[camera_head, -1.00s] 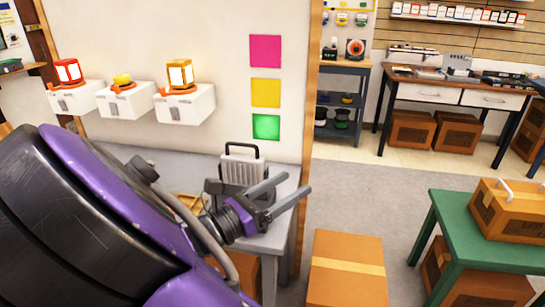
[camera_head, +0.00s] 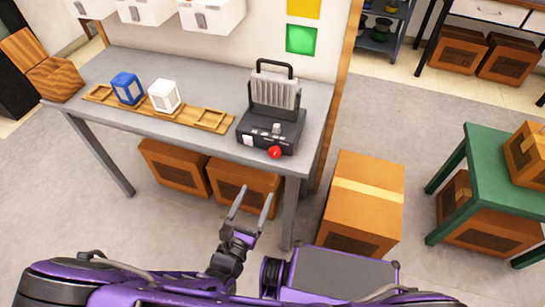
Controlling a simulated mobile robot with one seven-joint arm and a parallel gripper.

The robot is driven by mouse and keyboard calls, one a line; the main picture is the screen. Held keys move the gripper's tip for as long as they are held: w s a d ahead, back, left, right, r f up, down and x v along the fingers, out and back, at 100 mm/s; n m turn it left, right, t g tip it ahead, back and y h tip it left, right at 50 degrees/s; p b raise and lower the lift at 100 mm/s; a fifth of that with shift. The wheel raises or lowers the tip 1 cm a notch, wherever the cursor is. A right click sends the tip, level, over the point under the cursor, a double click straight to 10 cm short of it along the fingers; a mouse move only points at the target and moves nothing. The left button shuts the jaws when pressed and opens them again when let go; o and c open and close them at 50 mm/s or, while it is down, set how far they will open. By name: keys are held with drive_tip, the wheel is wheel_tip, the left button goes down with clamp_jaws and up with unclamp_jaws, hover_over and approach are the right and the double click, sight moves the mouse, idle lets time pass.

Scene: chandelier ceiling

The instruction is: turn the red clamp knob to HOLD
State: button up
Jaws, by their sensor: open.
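The red clamp knob (camera_head: 275,153) is a small round red knob on the lower front of a dark device (camera_head: 271,128). The device has a ribbed grey upper part and a black handle, and stands at the right end of the grey table (camera_head: 215,72). Any HOLD marking is too small to read. My gripper (camera_head: 252,196) is open and empty. It appears below and slightly left of the knob in the picture, in front of the table, apart from the knob and the device.
A wooden tray (camera_head: 190,118) holds a blue lantern (camera_head: 127,89) and a white lantern (camera_head: 164,96), left of the device. Cardboard boxes lie under the table. A large cardboard box (camera_head: 372,181) stands right of the table, and a green table (camera_head: 484,150) stands further right.

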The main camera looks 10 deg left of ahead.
sight(274, 154)
drive_tip(key=w, duration=0.9)
drive_tip(key=w+d, duration=0.1)
drive_tip(key=w, duration=0.3)
drive_tip(key=shift+w, duration=0.2)
